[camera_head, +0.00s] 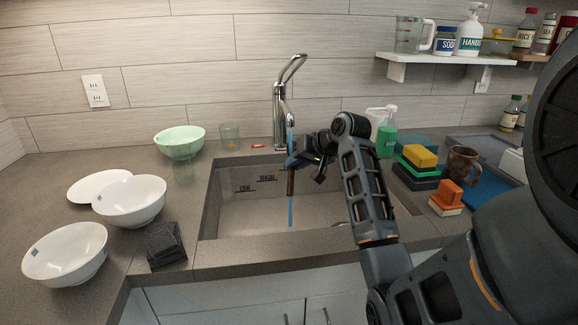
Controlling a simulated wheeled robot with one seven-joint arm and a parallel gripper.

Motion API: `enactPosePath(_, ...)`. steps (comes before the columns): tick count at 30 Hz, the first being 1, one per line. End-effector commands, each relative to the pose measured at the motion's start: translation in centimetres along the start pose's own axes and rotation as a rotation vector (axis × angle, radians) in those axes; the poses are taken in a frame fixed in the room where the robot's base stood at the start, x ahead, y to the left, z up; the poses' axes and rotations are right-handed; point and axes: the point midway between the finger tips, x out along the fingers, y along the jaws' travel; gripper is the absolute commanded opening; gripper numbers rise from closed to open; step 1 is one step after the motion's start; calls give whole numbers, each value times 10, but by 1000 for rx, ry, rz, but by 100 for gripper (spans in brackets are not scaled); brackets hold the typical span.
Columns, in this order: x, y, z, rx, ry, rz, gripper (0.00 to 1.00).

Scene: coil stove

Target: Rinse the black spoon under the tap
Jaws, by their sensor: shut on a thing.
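The tap (279,112) stands behind the sink (245,212), and a blue stream of water (290,212) falls from its spout into the basin. My gripper (293,161) is over the sink, just below the spout and at the stream. It is shut on the black spoon (291,182), which shows as a short dark, narrow piece hanging down in line with the water. The spoon's ends are hard to make out, and the jaws hide part of it.
A green bowl (180,141), white bowls (130,203) and a white plate (92,188) stand left of the sink. A dark folded cloth (165,245) lies at its front left. Sponges (420,157), a brown mug (461,166) and a soap bottle (387,135) stand to the right.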

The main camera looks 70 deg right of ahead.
Motion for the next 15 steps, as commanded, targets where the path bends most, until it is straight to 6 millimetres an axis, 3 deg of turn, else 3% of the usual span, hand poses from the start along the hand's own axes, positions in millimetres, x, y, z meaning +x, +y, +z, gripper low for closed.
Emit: enactPosePath(15,0,-7,6,0,1,0,0)
